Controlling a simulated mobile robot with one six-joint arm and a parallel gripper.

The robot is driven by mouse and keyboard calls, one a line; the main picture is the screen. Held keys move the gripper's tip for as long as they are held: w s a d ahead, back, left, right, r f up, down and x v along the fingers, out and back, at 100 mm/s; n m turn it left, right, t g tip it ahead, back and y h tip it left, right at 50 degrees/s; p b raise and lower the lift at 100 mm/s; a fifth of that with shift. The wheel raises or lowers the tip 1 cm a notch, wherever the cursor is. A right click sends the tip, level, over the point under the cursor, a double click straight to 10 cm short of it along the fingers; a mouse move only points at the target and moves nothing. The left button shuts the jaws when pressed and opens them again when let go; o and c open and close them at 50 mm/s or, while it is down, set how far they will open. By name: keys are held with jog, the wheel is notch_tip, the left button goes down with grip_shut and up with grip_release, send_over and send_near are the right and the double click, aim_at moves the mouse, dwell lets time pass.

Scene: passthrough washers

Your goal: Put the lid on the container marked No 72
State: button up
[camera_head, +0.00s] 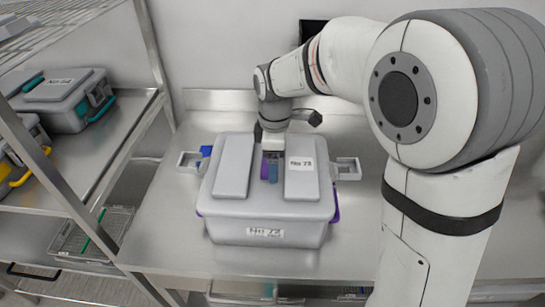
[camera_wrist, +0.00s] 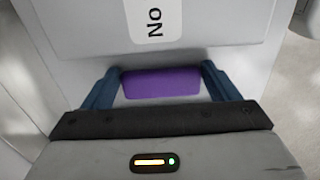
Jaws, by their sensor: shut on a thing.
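The grey container marked No 72 (camera_head: 265,232) stands on the steel table. Its grey lid (camera_head: 233,165), with a No 72 label, lies over its top and looks about level; I cannot tell if it is fully seated. My gripper (camera_head: 270,169) points down at the middle of the lid. In the wrist view its two blue fingers (camera_wrist: 160,86) stand either side of a purple handle (camera_wrist: 161,83) on the lid and are shut on it. Side latches (camera_head: 348,168) stick out at both sides of the container, swung outward.
A steel shelf rack at the left holds a grey and teal case (camera_head: 68,98) and a grey and yellow case (camera_head: 22,150). A wire basket (camera_head: 92,232) sits lower down. The steel table (camera_head: 165,235) is clear in front and left of the container.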

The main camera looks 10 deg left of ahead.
jog(key=shift+f, duration=0.2)
dwell(0.6)
jog(key=o, duration=1.5)
jog(key=shift+c, duration=0.2)
jog(key=shift+r+p, duration=2.45)
jog(key=shift+r, duration=1.05)
